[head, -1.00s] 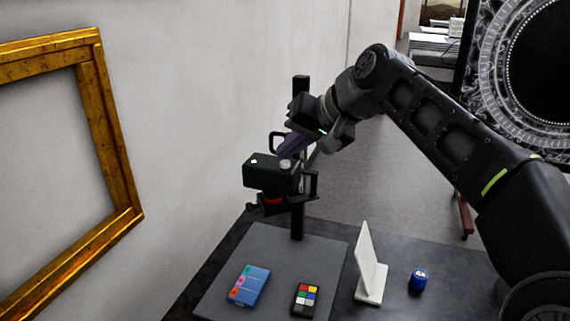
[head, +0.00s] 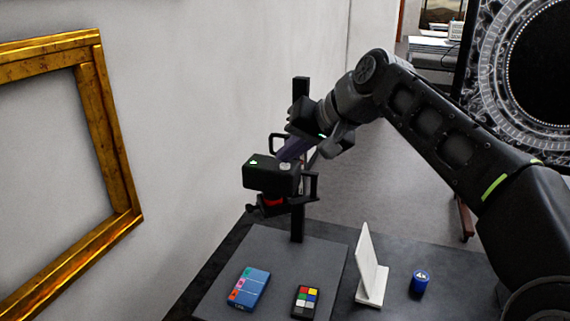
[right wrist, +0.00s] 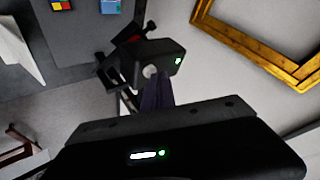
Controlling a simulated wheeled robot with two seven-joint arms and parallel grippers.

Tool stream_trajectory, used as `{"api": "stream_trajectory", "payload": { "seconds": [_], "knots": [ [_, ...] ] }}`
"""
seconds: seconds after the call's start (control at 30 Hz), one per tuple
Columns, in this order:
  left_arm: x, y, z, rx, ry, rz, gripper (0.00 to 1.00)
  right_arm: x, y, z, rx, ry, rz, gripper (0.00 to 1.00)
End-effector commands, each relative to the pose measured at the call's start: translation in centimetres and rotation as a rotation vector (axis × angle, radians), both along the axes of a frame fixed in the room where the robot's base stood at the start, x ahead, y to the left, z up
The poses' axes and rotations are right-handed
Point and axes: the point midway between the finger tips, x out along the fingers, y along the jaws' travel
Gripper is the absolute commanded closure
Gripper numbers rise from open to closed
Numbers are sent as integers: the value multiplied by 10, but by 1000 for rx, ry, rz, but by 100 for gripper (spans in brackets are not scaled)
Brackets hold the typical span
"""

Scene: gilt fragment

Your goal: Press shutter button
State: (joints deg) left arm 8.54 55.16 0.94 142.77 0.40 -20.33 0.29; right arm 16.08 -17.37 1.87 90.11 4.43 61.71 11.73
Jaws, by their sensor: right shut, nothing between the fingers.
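The black camera (head: 270,178) sits on a bracket on a dark upright post (head: 298,222), lens side down. A pale round shutter button (head: 285,166) and a small green light show on its top. My right gripper (head: 285,157) is shut and empty, its fingertips pointing down at the button, at or just above it; I cannot tell if they touch. In the right wrist view the fingers (right wrist: 154,93) end close beside the button (right wrist: 150,71) on the camera (right wrist: 158,58). My left gripper is out of view.
Below the camera, a grey board (head: 232,266) holds a blue book-like item (head: 250,288) and a colour chart (head: 306,300). A white angled stand (head: 369,270) and a blue cylinder (head: 420,281) are to the right. A gilt frame (head: 128,200) is on the left wall.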

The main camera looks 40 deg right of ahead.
Motion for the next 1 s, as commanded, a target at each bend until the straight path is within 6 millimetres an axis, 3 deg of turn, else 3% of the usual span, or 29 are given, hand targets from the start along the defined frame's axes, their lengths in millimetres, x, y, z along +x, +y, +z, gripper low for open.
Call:
{"api": "stream_trajectory", "payload": {
  "seconds": [1.0],
  "knots": [
    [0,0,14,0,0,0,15,0,0,16,0,1,1,100]
  ]
}}
